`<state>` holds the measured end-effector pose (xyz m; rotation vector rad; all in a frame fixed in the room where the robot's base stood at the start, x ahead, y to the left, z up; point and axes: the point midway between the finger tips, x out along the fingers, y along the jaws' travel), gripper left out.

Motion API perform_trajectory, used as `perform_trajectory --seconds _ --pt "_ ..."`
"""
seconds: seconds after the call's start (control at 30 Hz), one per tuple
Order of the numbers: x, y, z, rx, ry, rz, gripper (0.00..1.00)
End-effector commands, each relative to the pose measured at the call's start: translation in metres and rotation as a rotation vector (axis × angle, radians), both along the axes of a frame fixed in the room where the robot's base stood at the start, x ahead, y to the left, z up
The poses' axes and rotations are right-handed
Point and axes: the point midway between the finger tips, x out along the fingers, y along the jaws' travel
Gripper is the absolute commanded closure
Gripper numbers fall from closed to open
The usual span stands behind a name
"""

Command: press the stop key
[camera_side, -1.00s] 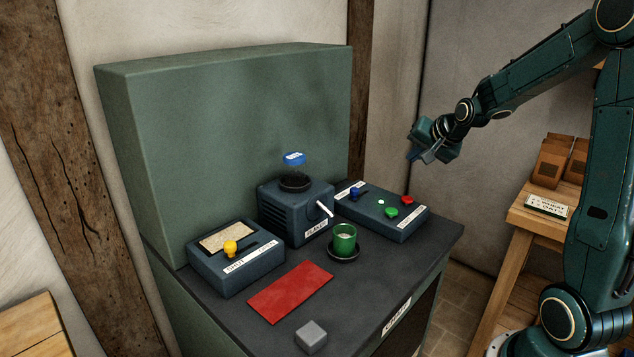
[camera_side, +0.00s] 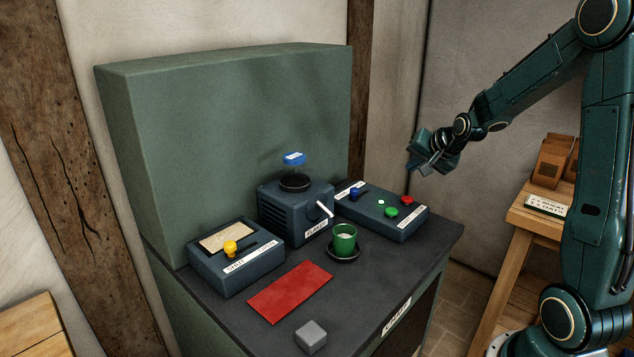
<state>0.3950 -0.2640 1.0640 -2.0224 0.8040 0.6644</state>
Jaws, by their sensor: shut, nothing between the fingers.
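A dark blue control box (camera_side: 372,216) sits at the right back of the dark bench top. It carries a red key (camera_side: 407,200), a green key (camera_side: 391,212), a blue lever knob (camera_side: 355,194) and a small pale lamp (camera_side: 381,202). White label strips lie along its edges; their print is too small to read, so no key is marked as stop that I can tell. My gripper (camera_side: 412,168) is shut and empty. It hangs in the air above and beyond the red key, apart from the box.
A blue-grey box with a dark round top (camera_side: 295,181) and a white lever stands left of the control box. A green cup (camera_side: 344,238) stands in front. A yellow-knobbed box (camera_side: 236,262), red mat (camera_side: 290,291) and grey block (camera_side: 311,336) are further left and forward.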

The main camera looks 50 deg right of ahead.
Motion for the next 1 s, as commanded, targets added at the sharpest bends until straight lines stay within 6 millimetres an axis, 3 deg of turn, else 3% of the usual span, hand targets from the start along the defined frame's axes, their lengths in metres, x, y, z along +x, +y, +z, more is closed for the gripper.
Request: perform_trajectory --seconds 0.5,1.0 --pt "0.0 0.0 -0.051 0.002 0.001 0.0 1.0" --pt "0.0 0.0 -0.061 0.0 0.0 0.0 1.0"
